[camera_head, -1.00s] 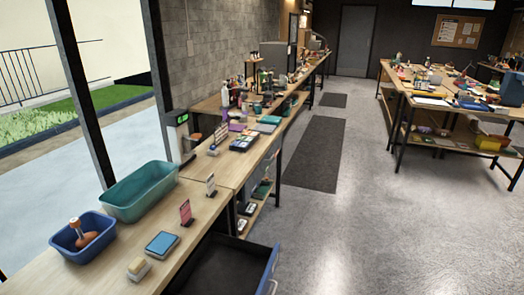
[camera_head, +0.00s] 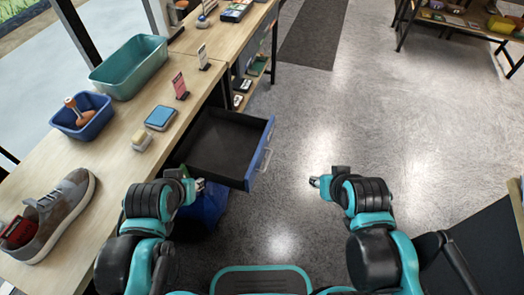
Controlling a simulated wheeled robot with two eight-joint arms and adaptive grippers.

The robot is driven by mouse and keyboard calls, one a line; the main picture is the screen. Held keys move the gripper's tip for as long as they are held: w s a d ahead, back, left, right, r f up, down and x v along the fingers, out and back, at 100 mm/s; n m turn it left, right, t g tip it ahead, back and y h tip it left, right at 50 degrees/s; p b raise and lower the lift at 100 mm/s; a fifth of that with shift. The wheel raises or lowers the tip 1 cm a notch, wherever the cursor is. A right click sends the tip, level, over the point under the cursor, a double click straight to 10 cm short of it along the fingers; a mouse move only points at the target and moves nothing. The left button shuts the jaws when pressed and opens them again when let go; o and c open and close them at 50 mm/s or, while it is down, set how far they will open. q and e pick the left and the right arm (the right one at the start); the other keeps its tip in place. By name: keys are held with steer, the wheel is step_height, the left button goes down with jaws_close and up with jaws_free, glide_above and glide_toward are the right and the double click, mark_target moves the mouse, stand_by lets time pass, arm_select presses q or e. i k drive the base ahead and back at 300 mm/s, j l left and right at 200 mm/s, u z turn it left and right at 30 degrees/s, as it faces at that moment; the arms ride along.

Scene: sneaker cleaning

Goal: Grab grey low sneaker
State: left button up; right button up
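A grey low sneaker (camera_head: 66,212) with a white sole and a red-and-black inside lies on the wooden bench (camera_head: 108,172) at the lower left of the head view. Its toe points to the upper right. My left gripper (camera_head: 199,185) is to the right of the sneaker, past the bench edge and in front of the open drawer, apart from the sneaker. My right gripper (camera_head: 314,182) is over the open floor, well away from the bench. Both grippers are small and partly hidden by their own wrists, so their finger gaps are unclear.
A blue-fronted drawer (camera_head: 250,158) stands open beside the bench. On the bench are a blue bin (camera_head: 94,128) holding an orange-handled tool, a teal bin (camera_head: 150,72), a blue pad (camera_head: 160,117) and a brush (camera_head: 142,139). The floor (camera_head: 310,120) to the right is clear.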

mark_target(54, 212)
steer(key=u, duration=2.15)
